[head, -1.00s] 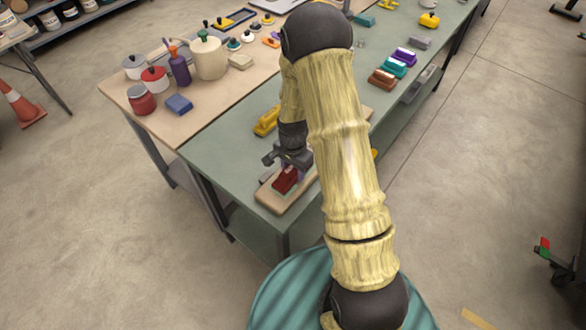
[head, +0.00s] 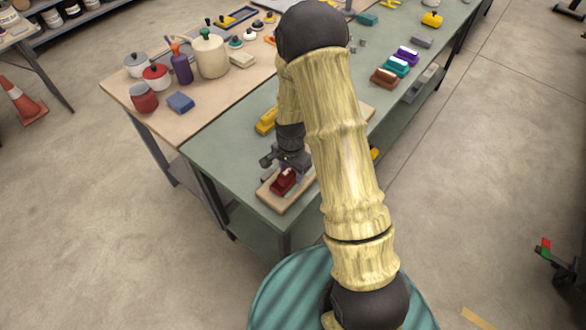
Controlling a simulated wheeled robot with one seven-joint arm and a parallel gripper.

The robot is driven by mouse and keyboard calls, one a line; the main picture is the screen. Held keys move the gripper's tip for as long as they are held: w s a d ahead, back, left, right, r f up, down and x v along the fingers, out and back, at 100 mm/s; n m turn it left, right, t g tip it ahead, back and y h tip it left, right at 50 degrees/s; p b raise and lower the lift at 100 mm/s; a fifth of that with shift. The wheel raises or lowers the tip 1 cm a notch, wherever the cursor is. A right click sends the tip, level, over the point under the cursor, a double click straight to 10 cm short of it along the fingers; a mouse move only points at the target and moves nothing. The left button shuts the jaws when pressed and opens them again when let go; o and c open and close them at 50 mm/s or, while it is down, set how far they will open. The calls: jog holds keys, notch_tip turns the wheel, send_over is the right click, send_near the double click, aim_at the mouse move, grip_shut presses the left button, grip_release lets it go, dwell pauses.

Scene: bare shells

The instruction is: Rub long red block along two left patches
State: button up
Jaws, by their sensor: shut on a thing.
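The long red block (head: 284,183) is dark red with a lighter top. It is low over the left end of a tan wooden board (head: 272,203) near the table's front left corner. My gripper (head: 285,168) points down and is shut on the red block. Whether the block touches the board is too small to tell. I cannot make out the patches; my arm hides the middle of the board.
A yellow block (head: 266,121) lies behind the board on the green table (head: 222,150). Brown, teal and purple blocks stand to the right. Pots, bottles and a blue block (head: 181,102) stand on the tan tabletop at left. The green front left corner is clear.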

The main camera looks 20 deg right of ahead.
jog(key=shift+d, duration=0.1)
jog(key=shift+w+d, duration=0.45)
jog(key=shift+d, duration=0.1)
jog(key=shift+w+d, duration=0.1)
jog(key=shift+w+d, duration=0.35)
jog(key=shift+d, duration=0.2)
jog(key=shift+s+a, duration=0.1)
jog(key=shift+a, duration=0.05)
jog(key=shift+s+a, duration=0.35)
jog(key=shift+a, duration=0.2)
jog(key=shift+s+a, duration=0.45)
jog(key=shift+a, duration=0.15)
jog(key=shift+w+d, duration=0.1)
jog(key=shift+d, duration=0.05)
